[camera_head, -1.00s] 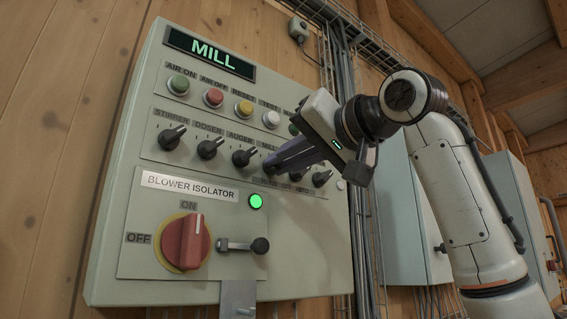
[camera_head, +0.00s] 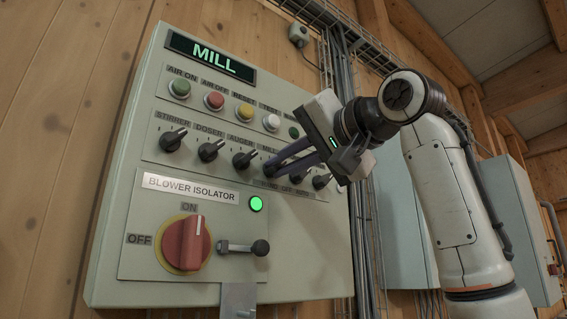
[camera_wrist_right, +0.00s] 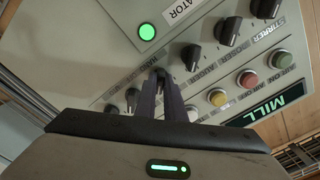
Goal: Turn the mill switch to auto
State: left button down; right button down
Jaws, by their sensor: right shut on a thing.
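The mill switch (camera_head: 271,167) is the fourth black knob in the selector row on the grey-green panel, under the label MILL. My right gripper (camera_head: 277,166) reaches it from the right, its two dark fingers shut around the knob. In the right wrist view the fingertips (camera_wrist_right: 160,78) are on this knob, and they hide most of it. I cannot read which way its pointer faces. The position labels (camera_head: 289,189) below the row are small, with an AUTO mark toward the right. My left gripper is not in view.
The auger knob (camera_head: 244,159) sits close left of the fingers, and further knobs sit close right. A row of push buttons (camera_head: 215,101) is above. The red blower isolator handle (camera_head: 187,243) and a lit green lamp (camera_head: 256,204) are below.

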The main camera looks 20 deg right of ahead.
jog(key=c, duration=1.8)
grip_release()
jog(key=shift+c, duration=0.2)
jog(key=shift+s+d, duration=0.2)
jog(key=shift+s, duration=0.35)
jog(key=b+v, duration=0.3)
jog(key=v, duration=0.6)
jog(key=shift+s+r, duration=0.1)
